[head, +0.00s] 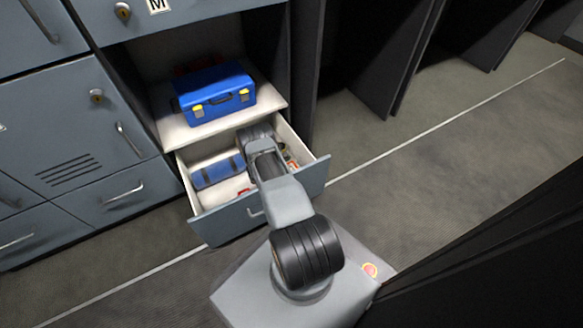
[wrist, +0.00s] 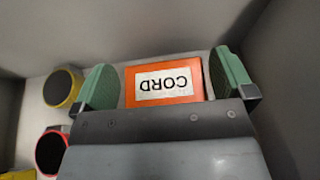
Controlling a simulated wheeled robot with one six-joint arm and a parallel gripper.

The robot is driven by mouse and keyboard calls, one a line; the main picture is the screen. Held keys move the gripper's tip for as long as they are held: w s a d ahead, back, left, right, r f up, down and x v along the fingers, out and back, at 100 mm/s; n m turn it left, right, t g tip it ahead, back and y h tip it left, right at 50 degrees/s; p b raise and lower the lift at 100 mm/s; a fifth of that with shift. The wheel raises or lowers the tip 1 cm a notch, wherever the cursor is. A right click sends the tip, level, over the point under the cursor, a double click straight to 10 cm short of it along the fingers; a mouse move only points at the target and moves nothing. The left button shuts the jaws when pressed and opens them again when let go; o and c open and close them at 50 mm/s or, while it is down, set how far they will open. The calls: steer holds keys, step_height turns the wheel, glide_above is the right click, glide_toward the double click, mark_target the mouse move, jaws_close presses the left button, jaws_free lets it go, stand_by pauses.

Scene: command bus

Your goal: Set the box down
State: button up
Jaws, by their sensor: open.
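The box is orange with a white label reading CORD, upside down in the wrist view (wrist: 168,84). It appears to lie on the pale floor of the open drawer (head: 232,219). My gripper (wrist: 166,80) is open, with one green fingertip on either side of the box. A narrow gap shows at the left finger; at the right finger I cannot tell whether it touches. The near part of the box is hidden behind my gripper body. In the head view my arm reaches into the drawer and hides the box.
A dark round thing with a yellow rim (wrist: 62,88) and one with a red rim (wrist: 51,152) lie left of my gripper. A blue roll (head: 217,172) lies in the drawer's left part. A blue case (head: 215,94) stands on the shelf above. Drawer walls are close around.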

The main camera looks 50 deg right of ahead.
steer(key=p+v, duration=0.1)
steer(key=v, duration=0.3)
steer(key=p+v, duration=0.1)
steer(key=v, duration=0.2)
steer(key=p+v, duration=0.1)
steer(key=v, duration=0.3)
steer(key=shift+a+r+p, duration=0.15)
steer(key=shift+r+p, duration=0.2)
steer(key=shift+r, duration=0.2)
steer(key=shift+w+a+r, duration=0.15)
steer(key=shift+a+r, duration=0.05)
steer(key=shift+r, duration=0.1)
steer(key=a+r+m+t+y, duration=0.1)
steer(key=a+r+m+y, duration=0.3)
steer(key=r, duration=0.9)
steer(key=a+r+m+y, duration=0.2)
steer(key=a+r+m, duration=0.3)
steer(key=r, duration=0.8)
steer(key=s+a+r+m+t+y, duration=0.5)
steer(key=s+a+r+y, duration=0.1)
steer(key=s+a+r, duration=0.7)
steer(key=shift+s+a+r+t+y, duration=0.4)
steer(key=shift+s+a, duration=0.05)
steer(key=shift+a, duration=0.45)
steer(key=shift+r, duration=0.1)
